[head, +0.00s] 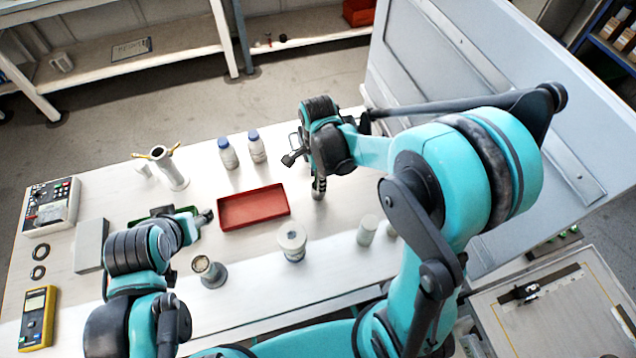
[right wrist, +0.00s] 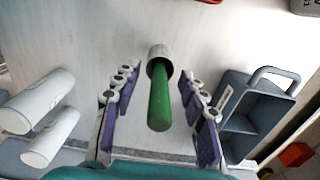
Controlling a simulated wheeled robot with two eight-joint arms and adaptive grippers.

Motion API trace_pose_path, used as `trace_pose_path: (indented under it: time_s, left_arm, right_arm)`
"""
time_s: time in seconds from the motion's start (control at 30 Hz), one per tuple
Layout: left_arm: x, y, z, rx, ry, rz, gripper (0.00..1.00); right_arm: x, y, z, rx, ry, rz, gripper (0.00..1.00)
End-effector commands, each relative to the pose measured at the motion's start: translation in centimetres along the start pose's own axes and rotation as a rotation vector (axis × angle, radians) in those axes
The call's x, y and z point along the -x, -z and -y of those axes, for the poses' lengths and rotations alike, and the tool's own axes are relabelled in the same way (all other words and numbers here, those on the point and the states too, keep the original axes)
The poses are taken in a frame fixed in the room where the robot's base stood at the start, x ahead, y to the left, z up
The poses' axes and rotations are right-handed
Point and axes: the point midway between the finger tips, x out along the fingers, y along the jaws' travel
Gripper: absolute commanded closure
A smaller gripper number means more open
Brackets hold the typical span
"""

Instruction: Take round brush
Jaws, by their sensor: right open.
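The round brush (right wrist: 160,98) has a green handle and a pale grey end. In the right wrist view it stands between the two finger rows of my right gripper (right wrist: 159,74), with clear gaps on both sides. My right gripper is open, with nothing held. In the head view the brush (head: 318,189) shows only partly below my right wrist, upright on the white table; the wrist hides its upper part. My left gripper (head: 203,219) is over the left part of the table, and its fingers are too small and dark to read.
A red tray (head: 253,207) lies left of the brush. A white round container (head: 292,241), a metal cup (head: 208,271) and two blue-capped bottles (head: 228,154) stand around. A grey handled holder (right wrist: 250,108) shows in the wrist view.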

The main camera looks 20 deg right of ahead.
Motion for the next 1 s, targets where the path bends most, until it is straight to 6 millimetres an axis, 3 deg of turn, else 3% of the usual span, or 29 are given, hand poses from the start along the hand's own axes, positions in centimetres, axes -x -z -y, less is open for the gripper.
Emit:
trace_pose_path:
  time_s: [0.2, 0.37, 0.73, 0.87, 1.0]
  left_arm:
    - [0.1, 0.1, 0.0, 0.0, 0.0, 0.0, 0.41]
    - [0.1, 0.1, 0.0, 0.0, 0.0, 0.0, 0.41]
    - [0.2, 0.1, 0.0, 0.0, 0.0, 0.0, 0.41]
    - [0.8, 0.6, 0.0, 0.0, 0.0, 0.0, 0.41]
    - [1.7, 1.2, 0.0, 0.0, 0.0, 0.0, 0.41]
  right_arm:
    - [0.0, 0.0, 0.0, 0.0, 0.0, 0.0, 0.6]
    - [0.0, 0.0, 0.0, 0.0, 0.0, 0.0, 1.0]
    - [0.4, 0.0, 0.0, 0.001, 0.0, 0.0, 1.0]
    - [2.2, 0.0, 0.0, 0.001, 0.0, 0.0, 1.0]
    - [5.3, 0.0, 0.0, 0.001, 0.0, 0.0, 1.0]
